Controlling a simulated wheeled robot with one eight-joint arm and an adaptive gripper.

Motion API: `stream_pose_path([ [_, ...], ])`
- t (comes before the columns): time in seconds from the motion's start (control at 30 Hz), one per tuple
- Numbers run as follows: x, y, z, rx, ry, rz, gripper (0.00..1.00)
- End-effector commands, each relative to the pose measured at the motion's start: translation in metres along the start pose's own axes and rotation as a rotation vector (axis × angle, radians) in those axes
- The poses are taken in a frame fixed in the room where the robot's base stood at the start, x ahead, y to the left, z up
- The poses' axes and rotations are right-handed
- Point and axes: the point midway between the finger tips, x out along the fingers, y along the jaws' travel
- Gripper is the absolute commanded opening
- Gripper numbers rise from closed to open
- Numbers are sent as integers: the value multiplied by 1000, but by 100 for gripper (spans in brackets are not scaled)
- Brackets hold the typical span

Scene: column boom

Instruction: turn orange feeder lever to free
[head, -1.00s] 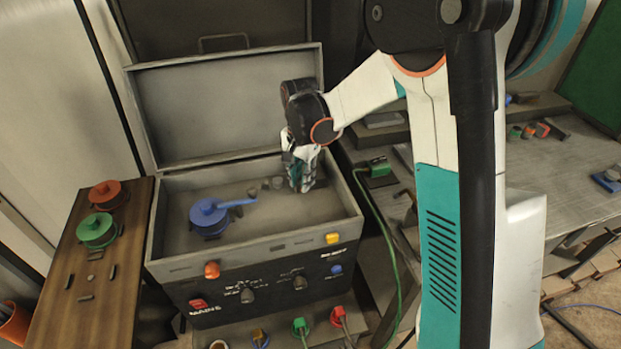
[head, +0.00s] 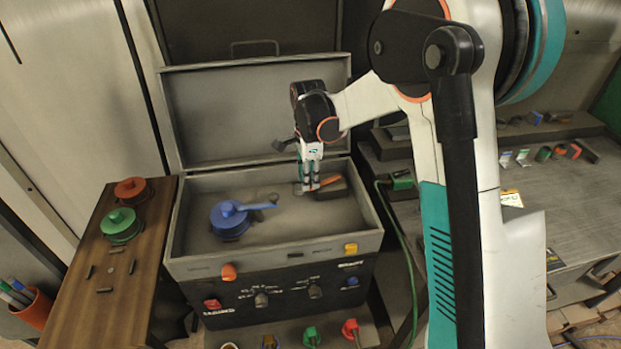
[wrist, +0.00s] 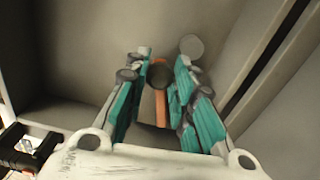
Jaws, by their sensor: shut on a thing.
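The orange feeder lever (head: 331,181) is inside the open grey box, toward its right side, over a dark base. My gripper (head: 311,187) reaches down into the box at the lever's left end and is shut on it. In the wrist view the orange lever (wrist: 160,107) runs between the two teal fingers (wrist: 158,95), with a dark round knob at its far end. The fingers hide part of the lever. I cannot read any free marking beside it.
A blue valve handle (head: 229,218) sits left in the same box (head: 276,257). The raised lid (head: 255,115) stands behind my gripper. Red and green valves (head: 121,224) are on the wooden bench at left. A green cable (head: 398,222) hangs along the box's right side.

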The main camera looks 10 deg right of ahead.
Motion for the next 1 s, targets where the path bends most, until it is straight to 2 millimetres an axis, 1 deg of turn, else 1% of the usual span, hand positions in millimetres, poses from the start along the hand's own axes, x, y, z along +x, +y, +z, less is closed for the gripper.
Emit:
stream_pose_path([
  [0.47,0,-2,0,12,-1,-2,0],
  [0.5,0,-2,0,12,-1,-2,32],
  [0.57,0,-2,0,12,-1,-2,44],
  [0.87,0,-1,0,11,0,-1,44],
  [1.0,-7,-2,0,11,0,-1,44],
])
